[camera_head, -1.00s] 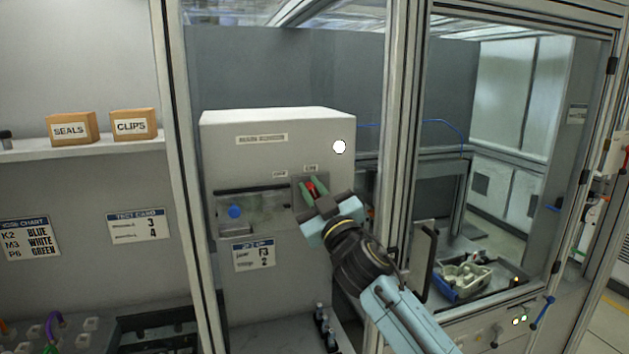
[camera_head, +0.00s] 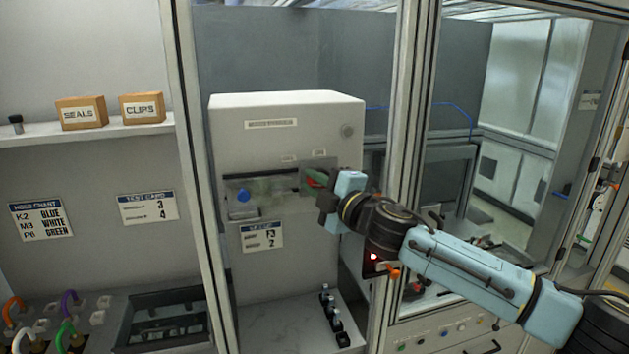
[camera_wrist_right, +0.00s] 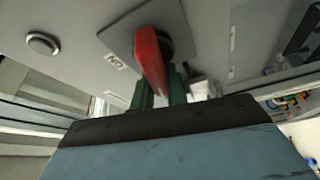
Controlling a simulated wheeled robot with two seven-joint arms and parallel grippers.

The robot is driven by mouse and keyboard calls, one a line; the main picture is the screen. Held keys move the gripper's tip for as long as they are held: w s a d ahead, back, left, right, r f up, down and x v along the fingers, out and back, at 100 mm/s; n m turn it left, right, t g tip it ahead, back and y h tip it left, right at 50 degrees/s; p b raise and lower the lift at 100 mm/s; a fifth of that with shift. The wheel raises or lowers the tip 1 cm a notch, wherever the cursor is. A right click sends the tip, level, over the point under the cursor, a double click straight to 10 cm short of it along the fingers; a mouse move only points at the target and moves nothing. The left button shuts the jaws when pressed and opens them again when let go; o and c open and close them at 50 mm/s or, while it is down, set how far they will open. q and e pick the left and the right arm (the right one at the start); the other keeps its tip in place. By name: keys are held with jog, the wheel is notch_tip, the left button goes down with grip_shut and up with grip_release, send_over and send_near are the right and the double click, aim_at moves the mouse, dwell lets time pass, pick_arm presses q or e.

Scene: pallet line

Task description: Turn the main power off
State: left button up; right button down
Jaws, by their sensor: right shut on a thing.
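A red rotary handle (camera_wrist_right: 150,60) sits on a square grey plate (camera_wrist_right: 122,35) on the front of a white cabinet (camera_head: 235,115). My right gripper (camera_wrist_right: 160,90) has its green fingers shut on the handle. In the head view the red handle (camera_head: 314,183) is partly hidden by the gripper, which comes in from the right. A small "ON" label (camera_wrist_right: 116,62) is beside the plate in the wrist view. My left gripper is out of view.
A frame post (camera_head: 408,130) stands close to my right arm. A shelf with boxes (camera_head: 81,112) is at left. Several small dark-and-white items (camera_head: 329,310) stand on the surface below the cabinet.

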jog(key=shift+w+d+f+n+g+h, duration=0.1)
jog(key=shift+d+f+n+g+h, duration=0.1)
jog(key=shift+n, duration=0.35)
jog(key=shift+w+d+f+n+g+h, duration=0.1)
jog(key=shift+f+n+g, duration=0.1)
jog(key=shift+n, duration=0.35)
jog(key=shift+r, duration=0.1)
jog(key=c, duration=1.5)
grip_release()
jog(key=shift+o, duration=0.5)
jog(key=shift+w+d, duration=0.1)
jog(key=shift+s+d, duration=0.15)
jog(key=shift+s, duration=0.4)
jog(key=b+v, duration=0.2)
jog(key=v, duration=1)
jog(key=shift+d+b, duration=0.25)
jog(key=shift+b, duration=0.1)
